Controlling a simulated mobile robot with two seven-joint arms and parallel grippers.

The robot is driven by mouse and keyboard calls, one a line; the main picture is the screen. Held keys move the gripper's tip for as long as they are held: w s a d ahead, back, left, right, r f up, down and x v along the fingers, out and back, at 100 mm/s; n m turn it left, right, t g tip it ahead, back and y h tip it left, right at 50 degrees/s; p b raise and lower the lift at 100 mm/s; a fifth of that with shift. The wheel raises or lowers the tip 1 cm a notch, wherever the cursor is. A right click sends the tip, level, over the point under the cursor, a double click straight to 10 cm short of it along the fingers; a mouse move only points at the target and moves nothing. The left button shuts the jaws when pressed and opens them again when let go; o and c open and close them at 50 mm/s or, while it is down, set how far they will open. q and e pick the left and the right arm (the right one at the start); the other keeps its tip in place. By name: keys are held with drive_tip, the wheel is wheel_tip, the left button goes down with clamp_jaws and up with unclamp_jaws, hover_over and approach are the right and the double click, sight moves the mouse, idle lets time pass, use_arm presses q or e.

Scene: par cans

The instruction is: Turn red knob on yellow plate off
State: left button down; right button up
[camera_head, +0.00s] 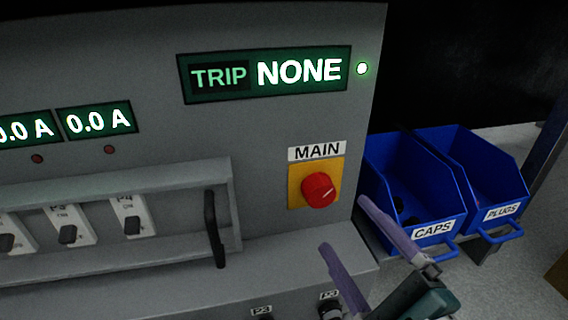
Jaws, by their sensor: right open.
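A red knob (319,190) sits on a yellow plate (295,200) on the grey panel, under a label reading MAIN (317,151). A light mark on the knob's face slants toward the upper right. My right gripper (345,225) is below and to the right of the knob, open, with two purple fingers spread apart. Nothing is between its fingers, and it looks apart from the knob. My left gripper does not show.
A black handle (214,228) sticks out left of the knob, by several breakers (132,215).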

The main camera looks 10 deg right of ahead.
sight(323, 196)
drive_tip(key=w+b, duration=0.1)
drive_tip(key=w, duration=0.1)
drive_tip(key=w+b, duration=0.1)
drive_tip(key=w, duration=0.2)
drive_tip(key=w+a+b, duration=0.1)
drive_tip(key=w, duration=0.1)
drive_tip(key=shift+w, duration=0.15)
drive_tip(key=c, duration=1.4)
